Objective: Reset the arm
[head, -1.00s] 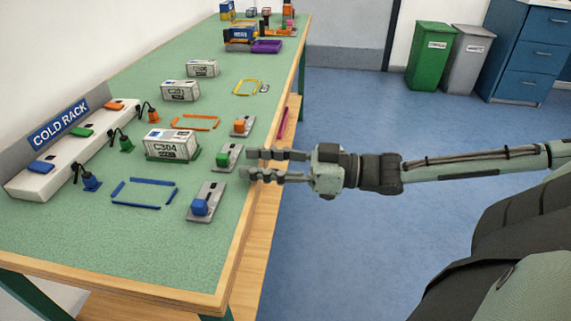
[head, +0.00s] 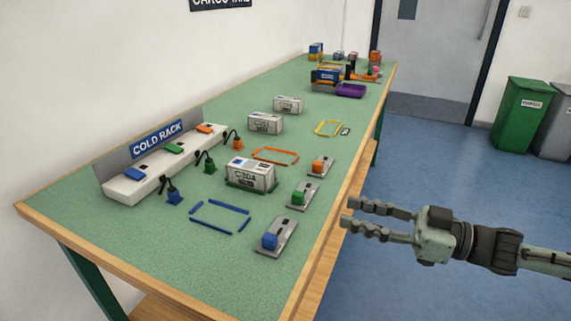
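My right gripper (head: 352,214) is in the head view at the right, off the table's right edge. Its two fingers point left and stand apart, with nothing between them. My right arm (head: 540,260) reaches in from the right edge of the picture. My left gripper and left arm do not show. The green-topped table (head: 130,255) runs from the front left to the back right. The levers nearest the gripper are a green-knobbed one (head: 300,198) and a blue-knobbed one (head: 270,241), both on grey plates and apart from the gripper.
A white container (head: 250,174) sits on a green base, with two more containers (head: 265,123) (head: 288,104) behind it. The cold rack (head: 125,189) stands at the left. Blue (head: 220,229) and orange outlines (head: 275,156) mark the table. Green (head: 522,115) and grey bins (head: 557,130) stand right. Floor beside the table is clear.

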